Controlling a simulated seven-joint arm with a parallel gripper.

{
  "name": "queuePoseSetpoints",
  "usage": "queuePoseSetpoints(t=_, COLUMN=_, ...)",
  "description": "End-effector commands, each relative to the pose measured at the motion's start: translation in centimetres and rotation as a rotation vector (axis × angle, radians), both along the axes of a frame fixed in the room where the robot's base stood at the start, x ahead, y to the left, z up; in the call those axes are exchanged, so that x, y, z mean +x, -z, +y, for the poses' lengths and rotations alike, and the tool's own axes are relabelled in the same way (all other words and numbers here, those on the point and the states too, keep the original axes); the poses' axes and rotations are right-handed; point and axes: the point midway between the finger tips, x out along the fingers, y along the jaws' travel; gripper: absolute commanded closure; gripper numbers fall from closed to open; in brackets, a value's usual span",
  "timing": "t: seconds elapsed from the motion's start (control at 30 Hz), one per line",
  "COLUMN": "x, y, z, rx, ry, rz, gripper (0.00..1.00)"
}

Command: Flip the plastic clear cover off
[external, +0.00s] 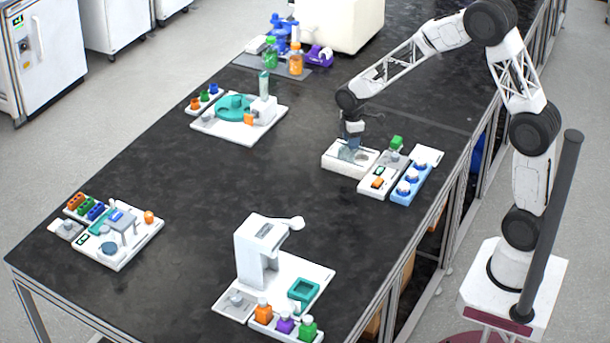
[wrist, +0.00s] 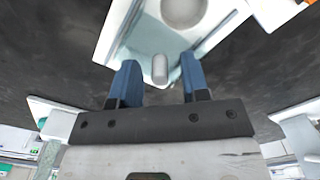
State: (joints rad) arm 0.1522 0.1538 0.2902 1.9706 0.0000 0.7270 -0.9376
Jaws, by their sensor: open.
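The white box (external: 338,169) with the clear cover stands near the right edge of the black bench in the external view. The clear cover (wrist: 200,50) shows in the wrist view as a see-through bluish plate over the white box (wrist: 120,30). A small rounded light-grey tab (wrist: 160,69) sits at the cover's near edge. My gripper (external: 353,142) points down at the box. In the wrist view my gripper (wrist: 158,60) is open, with one blue finger on each side of the tab. I cannot tell whether the fingers touch the cover.
Right beside the box stand a white module with a green-capped bottle (external: 396,144) and a blue rack (external: 411,184) with round items. A teal-disc device (external: 235,107) is farther left. A white dispenser station (external: 262,250) stands in front. The bench left of the box is clear.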

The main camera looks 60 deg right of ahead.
Motion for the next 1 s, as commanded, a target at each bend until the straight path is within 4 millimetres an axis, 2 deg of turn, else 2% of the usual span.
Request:
queuePoseSetpoints(t=0.03, x=0.0, y=0.0, z=0.0, rx=0.0, ry=0.0, rz=0.0, gripper=0.63)
queuePoseSetpoints(t=0.2, x=0.0, y=0.0, z=0.0, rx=0.0, ry=0.0, rz=0.0, gripper=0.89)
queuePoseSetpoints(t=0.3, x=0.0, y=0.0, z=0.0, rx=0.0, ry=0.0, rz=0.0, gripper=1.0)
queuePoseSetpoints(t=0.67, x=-0.5, y=-0.1, z=0.0, rx=0.0, ry=0.0, rz=-0.001, gripper=1.0)
queuePoseSetpoints(t=1.0, x=-3.8, y=-0.1, z=0.0, rx=0.0, ry=0.0, rz=-0.001, gripper=1.0)
